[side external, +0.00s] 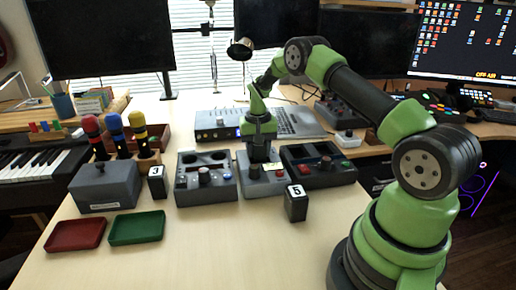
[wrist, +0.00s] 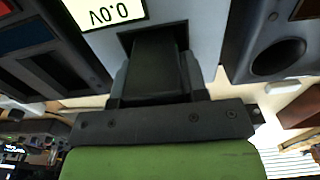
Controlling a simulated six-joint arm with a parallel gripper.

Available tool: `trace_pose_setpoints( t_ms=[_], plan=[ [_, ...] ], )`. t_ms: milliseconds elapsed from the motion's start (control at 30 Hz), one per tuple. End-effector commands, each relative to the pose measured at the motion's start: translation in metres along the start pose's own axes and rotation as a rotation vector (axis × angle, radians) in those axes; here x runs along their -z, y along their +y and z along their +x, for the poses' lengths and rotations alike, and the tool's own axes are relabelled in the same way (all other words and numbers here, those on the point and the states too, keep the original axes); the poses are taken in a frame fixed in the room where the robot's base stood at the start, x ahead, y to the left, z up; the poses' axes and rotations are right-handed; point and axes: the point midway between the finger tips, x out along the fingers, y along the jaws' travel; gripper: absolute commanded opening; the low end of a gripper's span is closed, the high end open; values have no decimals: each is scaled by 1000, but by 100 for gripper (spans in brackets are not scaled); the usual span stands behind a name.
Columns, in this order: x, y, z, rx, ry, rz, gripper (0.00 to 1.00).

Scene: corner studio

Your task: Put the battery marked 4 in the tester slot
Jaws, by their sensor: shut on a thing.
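My gripper (side external: 261,152) points down over the grey tester (side external: 265,188) in the middle of the table. In the wrist view my gripper (wrist: 155,88) is shut on a dark block-shaped battery (wrist: 154,60). The battery's far end is at the dark slot opening in the tester's grey face (wrist: 206,25); how deep it sits cannot be told. Its number is hidden. The tester's display (wrist: 104,10) reads 0.0V, upside down in the wrist view. A battery marked 3 (side external: 157,184) and a battery marked 5 (side external: 296,204) stand upright on the table.
Control boxes stand close on both sides of the tester, one left (side external: 205,187) and one right (side external: 325,172). A grey box (side external: 104,188), red tray (side external: 75,234) and green tray (side external: 137,228) are at left. The front middle of the table is clear.

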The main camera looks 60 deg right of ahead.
Motion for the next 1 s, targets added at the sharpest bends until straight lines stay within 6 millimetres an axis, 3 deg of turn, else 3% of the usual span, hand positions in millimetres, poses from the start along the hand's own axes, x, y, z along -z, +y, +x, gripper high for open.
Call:
trace_pose_setpoints(
  t_ms=[33, 67, 100, 367, 1000],
  plan=[
    [0, 0, 6, 0, 3, -2, 7],
    [0, 0, 6, 0, 3, -2, 45],
    [0, 0, 6, 0, 3, -1, 51],
    [0, 0, 0, 0, 2, 0, 51],
    [0, 0, -56, 0, 4, -2, 51]
  ],
)
